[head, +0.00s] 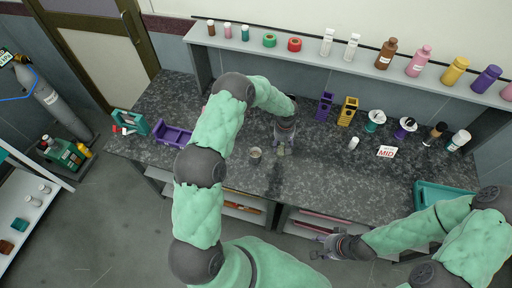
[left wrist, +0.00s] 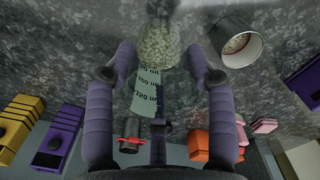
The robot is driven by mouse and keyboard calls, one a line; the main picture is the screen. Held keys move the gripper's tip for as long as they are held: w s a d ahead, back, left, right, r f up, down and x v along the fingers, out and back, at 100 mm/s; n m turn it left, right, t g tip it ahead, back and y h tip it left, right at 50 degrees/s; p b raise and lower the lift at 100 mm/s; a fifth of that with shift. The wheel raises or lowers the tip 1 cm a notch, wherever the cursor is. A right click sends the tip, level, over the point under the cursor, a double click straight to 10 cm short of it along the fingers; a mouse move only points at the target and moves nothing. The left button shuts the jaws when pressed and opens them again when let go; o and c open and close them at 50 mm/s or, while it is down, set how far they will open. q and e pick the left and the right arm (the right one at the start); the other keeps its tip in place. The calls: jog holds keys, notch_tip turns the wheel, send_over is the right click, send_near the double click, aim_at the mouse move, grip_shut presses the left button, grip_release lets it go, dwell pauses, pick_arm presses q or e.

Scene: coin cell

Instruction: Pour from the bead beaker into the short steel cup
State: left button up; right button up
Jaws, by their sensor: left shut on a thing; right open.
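The bead beaker (left wrist: 145,92) is a clear vessel with volume marks, and pale beads (left wrist: 158,46) fill its far end in the left wrist view. My left gripper (head: 283,142) is shut on it, a finger on each side. In the head view the beaker (head: 281,150) is small and partly hidden by the gripper. The short steel cup (head: 255,153) stands upright on the counter, just left of the beaker. In the left wrist view the cup (left wrist: 238,42) is at the upper right, apart from the beaker, with pale beads inside. My right gripper (head: 335,246) is open and empty, away from the counter's front.
A purple bin (head: 172,135) and a teal rack (head: 130,123) stand on the counter's left. Purple (head: 325,106) and yellow (head: 348,111) holders stand behind the gripper. Several jars and a MID card (head: 386,152) are to the right. A teal tray (head: 440,196) lies far right.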

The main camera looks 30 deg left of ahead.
pick_arm(q)
jog(key=w+a+f+n+p, duration=0.1)
jog(key=n+p, duration=0.2)
jog(key=p, duration=0.1)
jog(key=a+f+n+p, duration=0.1)
jog(key=f+n+p, duration=0.1)
jog(key=n+p, duration=0.2)
jog(key=w+a+f+n+p, duration=0.1)
jog(key=f+n+p, duration=0.1)
jog(key=n+p, duration=0.2)
jog(key=shift+w+a+p, duration=0.3)
jog(key=shift+p, duration=0.2)
jog(key=shift+f, duration=0.1)
